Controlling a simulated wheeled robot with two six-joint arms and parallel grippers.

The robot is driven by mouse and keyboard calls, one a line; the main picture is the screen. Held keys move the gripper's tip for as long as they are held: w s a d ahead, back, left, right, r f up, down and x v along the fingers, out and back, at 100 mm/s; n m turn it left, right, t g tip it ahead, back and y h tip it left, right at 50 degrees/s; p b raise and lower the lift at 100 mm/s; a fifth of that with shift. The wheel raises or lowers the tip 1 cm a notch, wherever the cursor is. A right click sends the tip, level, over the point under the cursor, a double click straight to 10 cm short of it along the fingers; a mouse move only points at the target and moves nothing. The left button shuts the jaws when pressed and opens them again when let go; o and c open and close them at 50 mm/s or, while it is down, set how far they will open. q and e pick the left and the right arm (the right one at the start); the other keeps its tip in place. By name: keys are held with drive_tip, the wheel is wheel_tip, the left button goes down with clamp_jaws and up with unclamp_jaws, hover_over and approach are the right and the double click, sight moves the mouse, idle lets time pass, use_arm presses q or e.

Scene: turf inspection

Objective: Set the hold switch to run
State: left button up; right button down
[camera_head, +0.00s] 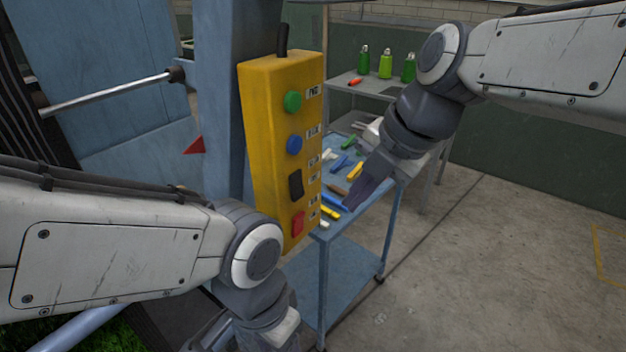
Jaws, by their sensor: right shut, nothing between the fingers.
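A yellow control box (262,150) hangs beside a blue post. Its face has a green button (292,102), a blue button (294,145), a black rocker switch (295,185) and a red button (298,223), top to bottom. Small labels sit beside them, too small to read. The black rocker, with labels by it, looks like the hold switch; I cannot tell its position. My right gripper (350,203) is shut and empty, pointing down-left, to the right of the box and apart from the switch. My left arm comes in below the box; its fingers are out of frame.
A blue cart (345,270) with several coloured tools stands behind the box, below my right gripper. A grey shelf (362,88) holds green bottles (386,65). A red triangular flag (195,146) and a metal rod (105,95) are left of the post. The floor at right is clear.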

drive_tip(key=p, duration=0.2)
approach(300, 230)
wheel_tip(300, 230, down, 4)
drive_tip(key=s+d, duration=0.2)
drive_tip(key=w+a+p, duration=0.3)
drive_tip(key=shift+f, duration=0.1)
drive_tip(key=shift+w+a+r+p, duration=0.15)
drive_tip(key=shift+a+r+p, duration=0.15)
drive_tip(key=shift+p, duration=0.45)
drive_tip(key=shift+f+g+h, duration=0.2)
drive_tip(key=shift+g+h, duration=0.1)
